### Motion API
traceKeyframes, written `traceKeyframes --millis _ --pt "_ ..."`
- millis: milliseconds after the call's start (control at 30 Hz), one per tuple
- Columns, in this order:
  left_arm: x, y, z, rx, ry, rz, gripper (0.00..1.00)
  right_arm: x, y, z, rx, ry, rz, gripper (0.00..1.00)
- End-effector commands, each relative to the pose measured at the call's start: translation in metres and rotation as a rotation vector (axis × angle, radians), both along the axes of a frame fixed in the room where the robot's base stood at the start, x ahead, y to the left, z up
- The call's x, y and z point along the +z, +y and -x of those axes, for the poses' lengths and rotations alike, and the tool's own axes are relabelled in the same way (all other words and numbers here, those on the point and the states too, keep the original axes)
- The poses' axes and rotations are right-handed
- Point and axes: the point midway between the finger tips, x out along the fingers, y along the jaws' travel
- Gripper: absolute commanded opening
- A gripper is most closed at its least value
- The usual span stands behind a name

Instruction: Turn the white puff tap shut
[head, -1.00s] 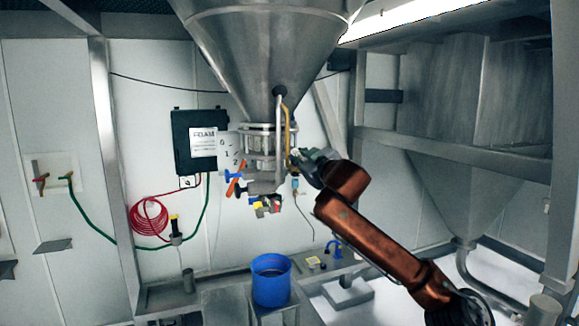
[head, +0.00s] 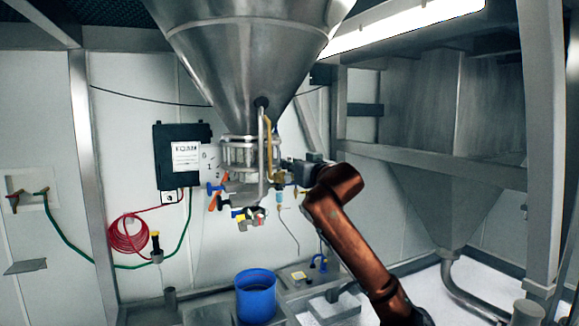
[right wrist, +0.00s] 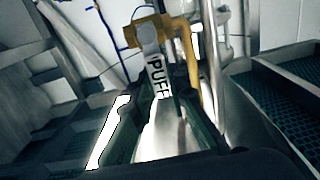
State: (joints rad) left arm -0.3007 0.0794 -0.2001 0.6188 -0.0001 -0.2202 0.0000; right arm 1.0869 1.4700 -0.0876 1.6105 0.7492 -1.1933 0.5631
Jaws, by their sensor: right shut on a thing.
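The puff tap (right wrist: 156,72) shows in the right wrist view as a pale lever with a white label reading PUFF. Its upper end meets a yellow fitting (right wrist: 183,25). The lever runs down between the dark fingers of my right gripper (right wrist: 163,120), which is shut on it. In the head view, my right gripper (head: 287,172) is at the right side of the valve cluster under the steel hopper (head: 245,60). The tap is too small there to make out clearly. My left gripper is in neither view.
Thin vertical pipes (head: 262,150) and coloured valve handles (head: 217,200) sit close to the left of my right gripper. A blue bucket (head: 256,300) stands below. A steel frame beam (head: 430,165) crosses at the right.

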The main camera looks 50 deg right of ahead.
Motion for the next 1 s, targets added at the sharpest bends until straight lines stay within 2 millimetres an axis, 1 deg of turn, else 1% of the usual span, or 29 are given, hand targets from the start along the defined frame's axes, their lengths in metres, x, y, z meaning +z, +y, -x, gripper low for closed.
traceKeyframes --millis 33,400,433,667,700,1000 --pt "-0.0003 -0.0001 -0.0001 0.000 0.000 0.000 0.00 -0.0023 -0.0004 -0.0009 0.000 0.003 -0.006 0.00" --pt "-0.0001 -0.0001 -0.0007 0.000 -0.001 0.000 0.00 -0.0020 -0.0005 -0.0008 0.000 0.001 -0.010 0.00" --pt "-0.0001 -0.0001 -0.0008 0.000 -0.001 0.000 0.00 -0.0020 -0.0005 -0.0008 0.000 0.001 -0.010 0.16" --pt "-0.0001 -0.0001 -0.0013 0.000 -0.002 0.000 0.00 -0.0010 -0.0004 -0.0003 0.000 -0.001 -0.008 0.32" --pt "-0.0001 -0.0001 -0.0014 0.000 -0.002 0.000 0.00 -0.0008 -0.0004 -0.0003 0.000 -0.001 -0.007 0.33" --pt "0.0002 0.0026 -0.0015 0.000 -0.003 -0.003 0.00 0.0000 0.0005 0.0025 0.000 -0.002 -0.006 0.33"
